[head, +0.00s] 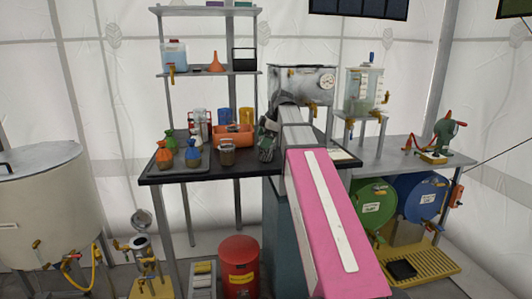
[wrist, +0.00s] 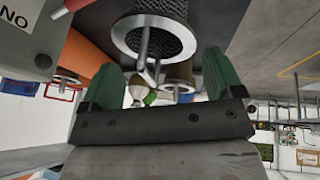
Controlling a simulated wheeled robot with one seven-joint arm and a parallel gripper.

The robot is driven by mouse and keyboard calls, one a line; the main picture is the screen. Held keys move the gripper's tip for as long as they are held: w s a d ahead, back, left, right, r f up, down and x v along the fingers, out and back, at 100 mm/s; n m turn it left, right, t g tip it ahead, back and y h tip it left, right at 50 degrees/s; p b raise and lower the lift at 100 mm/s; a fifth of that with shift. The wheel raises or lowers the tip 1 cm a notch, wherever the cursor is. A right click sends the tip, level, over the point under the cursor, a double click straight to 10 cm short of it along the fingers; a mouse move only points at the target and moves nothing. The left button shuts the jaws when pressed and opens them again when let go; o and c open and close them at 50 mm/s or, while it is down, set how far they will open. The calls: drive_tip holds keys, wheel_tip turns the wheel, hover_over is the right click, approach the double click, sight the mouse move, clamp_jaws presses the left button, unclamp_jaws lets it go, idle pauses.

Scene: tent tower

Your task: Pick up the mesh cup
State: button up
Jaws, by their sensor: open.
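The mesh cup (head: 227,156) is a small dark cup with a silver rim, standing on the black table in front of the orange bin. In the wrist view the mesh cup (wrist: 160,38) appears inverted at the top centre, with its bright rim and thin rods showing. My gripper (head: 267,146) is at the right of the cup in the head view, apart from it. In the wrist view my gripper (wrist: 160,78) has its green fingers spread, with nothing held between them. The cup is beyond the fingers. Its base is cut off in the wrist view.
The orange bin (head: 233,135) is close behind the cup. Several coloured bottles, including a blue one (head: 193,156), stand to its left. A shelf (head: 215,72) rises behind. The table's front edge (head: 215,172) is bare near the cup.

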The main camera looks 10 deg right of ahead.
drive_tip(key=shift+x, duration=1.05)
drive_tip(key=c, duration=0.7)
drive_tip(key=shift+o, duration=0.2)
